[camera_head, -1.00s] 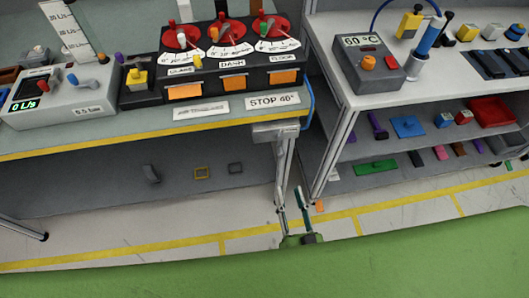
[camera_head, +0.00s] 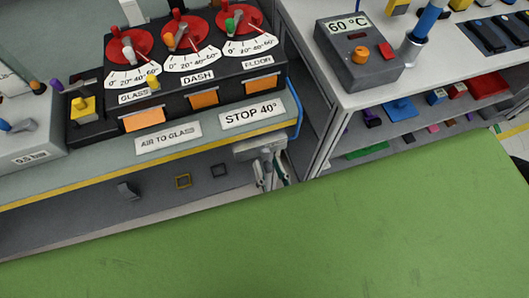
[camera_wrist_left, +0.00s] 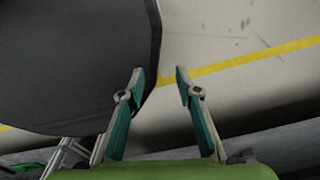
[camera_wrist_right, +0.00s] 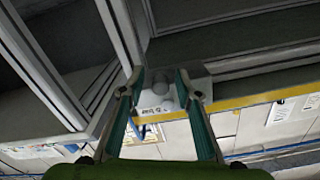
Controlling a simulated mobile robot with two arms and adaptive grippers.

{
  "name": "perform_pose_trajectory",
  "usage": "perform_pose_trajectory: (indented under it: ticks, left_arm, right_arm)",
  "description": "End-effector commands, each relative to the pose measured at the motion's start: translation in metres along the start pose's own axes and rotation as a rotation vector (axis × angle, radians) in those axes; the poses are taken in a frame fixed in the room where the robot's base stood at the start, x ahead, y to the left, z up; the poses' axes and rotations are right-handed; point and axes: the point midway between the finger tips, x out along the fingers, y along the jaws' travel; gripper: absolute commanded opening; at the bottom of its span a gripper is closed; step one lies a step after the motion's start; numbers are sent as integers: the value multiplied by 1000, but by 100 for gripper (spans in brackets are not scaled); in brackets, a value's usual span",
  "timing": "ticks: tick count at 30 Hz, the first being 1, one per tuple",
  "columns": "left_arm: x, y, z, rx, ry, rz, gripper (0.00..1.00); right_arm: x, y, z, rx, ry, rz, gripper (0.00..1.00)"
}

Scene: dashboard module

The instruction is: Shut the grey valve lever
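A light grey fitting (camera_head: 258,146) hangs at the right front corner of the bench; it also shows in the right wrist view (camera_wrist_right: 200,84), with a rounded grey part and a small label. I cannot tell whether that part is the valve lever. Another grey lever with a blue end (camera_head: 22,126) sits on the grey 0.5 bar box at far left. My right gripper (camera_head: 271,172) is open just below the fitting; in its wrist view the rounded part appears between the fingertips (camera_wrist_right: 160,78), contact unclear. My left gripper (camera_wrist_left: 160,72) is open and empty, outside the head view.
A black panel (camera_head: 100,103) with three red dials and levers stands on the bench, behind the AIR TO GLASS (camera_head: 168,137) and STOP 40° (camera_head: 252,114) signs. A shelf unit (camera_head: 335,110) with a 60 °C box (camera_head: 360,60) stands close at right. A blue hose (camera_head: 297,118) curves around the bench corner.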

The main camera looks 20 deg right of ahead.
Motion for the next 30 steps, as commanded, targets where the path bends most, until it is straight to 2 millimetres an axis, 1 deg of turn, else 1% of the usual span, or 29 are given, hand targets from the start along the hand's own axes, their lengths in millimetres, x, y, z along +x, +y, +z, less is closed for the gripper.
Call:
perform_pose_trajectory:
  ticks: [5,8,12,17,23,30]
  left_arm:
    - [0,3,2,-1,-3,4,31]
    - [0,6,8,0,-10,7,31]
    - [0,10,17,2,-23,11,31]
    - [0,10,17,3,-23,11,31]
    - [-1,8,10,3,-15,10,31]
    - [-6,7,4,2,-6,9,31]
  right_arm:
    - [-1,0,0,0,-1,1,31]
    - [-1,0,0,0,-1,1,31]
    - [-1,0,0,0,-1,1,0]
    - [0,0,0,1,-1,1,0]
    - [0,-1,0,25,-1,1,0]
    - [0,-8,1,141,-1,0,0]
